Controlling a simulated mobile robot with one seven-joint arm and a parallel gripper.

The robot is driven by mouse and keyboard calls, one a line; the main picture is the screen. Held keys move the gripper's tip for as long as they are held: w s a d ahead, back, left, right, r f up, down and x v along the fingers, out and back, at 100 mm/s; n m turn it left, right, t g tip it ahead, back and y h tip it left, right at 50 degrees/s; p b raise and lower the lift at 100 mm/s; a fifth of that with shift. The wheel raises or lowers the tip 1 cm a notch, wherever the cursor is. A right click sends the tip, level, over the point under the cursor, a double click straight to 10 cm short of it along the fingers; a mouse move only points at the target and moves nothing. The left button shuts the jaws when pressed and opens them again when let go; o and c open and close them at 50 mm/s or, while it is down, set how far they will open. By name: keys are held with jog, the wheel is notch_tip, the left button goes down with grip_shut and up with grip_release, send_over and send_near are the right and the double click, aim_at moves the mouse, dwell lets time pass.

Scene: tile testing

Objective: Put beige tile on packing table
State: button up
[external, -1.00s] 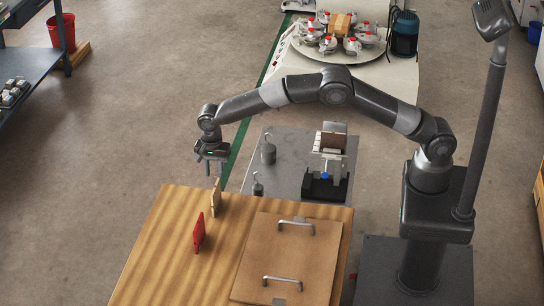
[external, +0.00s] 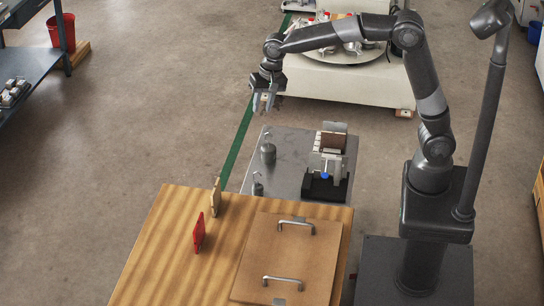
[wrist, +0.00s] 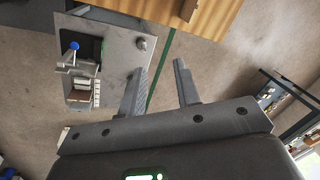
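The beige tile (external: 215,197) stands on edge near the back edge of the wooden table (external: 160,240), which may be the packing table. A red tile (external: 199,233) stands on edge just in front of it. My gripper (external: 266,103) is raised beyond the wooden table, well away from the beige tile, near the back of the grey bench. In the wrist view my gripper (wrist: 158,85) has its two fingers apart with nothing between them.
A brown board with two handles (external: 270,255) lies on the table's right half. A round machine (external: 345,58) stands behind. The table's left front is clear.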

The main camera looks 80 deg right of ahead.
jog(key=s+d+r+n+t, duration=0.1)
jog(key=s+d+r+n, duration=0.15)
jog(key=s, duration=0.65)
jog(key=s+d+r+n+t, duration=0.1)
jog(key=s+d+r+n, duration=0.2)
jog(key=s, duration=0.6)
jog(key=s+f+n+t, duration=0.1)
jog(key=s+f+n, duration=0.2)
jog(key=s, duration=1.2)
jog(key=n, duration=0.3)
jog(key=shift+t+h, duration=0.3)
jog(key=shift+h, duration=0.1)
jog(key=shift+d, duration=0.1)
